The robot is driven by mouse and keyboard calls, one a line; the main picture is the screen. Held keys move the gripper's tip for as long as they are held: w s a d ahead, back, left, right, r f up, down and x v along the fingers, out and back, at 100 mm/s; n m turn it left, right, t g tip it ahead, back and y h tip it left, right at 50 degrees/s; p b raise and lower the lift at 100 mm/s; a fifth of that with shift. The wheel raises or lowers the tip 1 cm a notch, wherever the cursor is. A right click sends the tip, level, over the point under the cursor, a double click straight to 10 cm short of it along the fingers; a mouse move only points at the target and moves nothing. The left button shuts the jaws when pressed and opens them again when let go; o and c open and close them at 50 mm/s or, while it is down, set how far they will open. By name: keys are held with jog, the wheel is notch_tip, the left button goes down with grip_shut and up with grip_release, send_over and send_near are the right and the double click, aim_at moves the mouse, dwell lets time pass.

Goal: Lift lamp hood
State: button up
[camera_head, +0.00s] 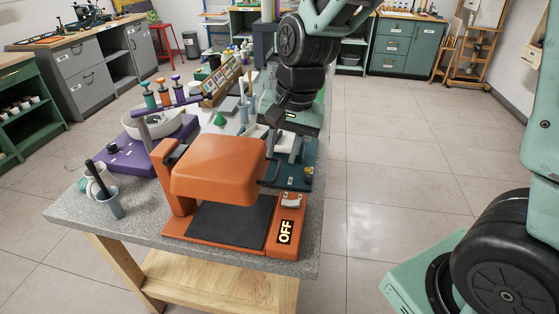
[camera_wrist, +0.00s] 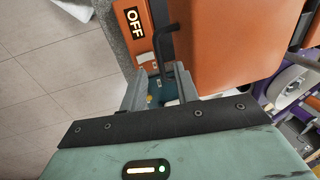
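The orange lamp hood (camera_head: 218,168) sits raised over the black pad (camera_head: 228,223) of its orange base (camera_head: 200,245). It fills the upper right of the wrist view (camera_wrist: 235,45). A black bar handle (camera_wrist: 157,48) sticks out from the hood's side. My gripper (camera_head: 283,160) is beside the hood's right side in the head view. In the wrist view my gripper (camera_wrist: 160,88) has its two grey fingers apart, with the handle at the gap between them. Whether a finger touches the handle cannot be told. An "OFF" label (camera_head: 286,232) is on the base.
A purple stand (camera_head: 130,152) with a white bowl and colored-knob tools is left of the lamp. Cups (camera_head: 108,200) stand at the grey table's (camera_head: 75,222) left edge. A teal device (camera_head: 297,172) is behind the lamp's right side. The floor (camera_head: 385,180) to the right is clear.

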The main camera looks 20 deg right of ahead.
aim_at(278, 171)
jog(key=shift+w+a+f, duration=0.1)
jog(key=shift+a+f, duration=0.05)
jog(key=shift+f, duration=0.8)
jog(key=shift+w+a+f, duration=0.1)
jog(key=shift+f, duration=0.8)
grip_shut()
jog(key=shift+r, duration=0.1)
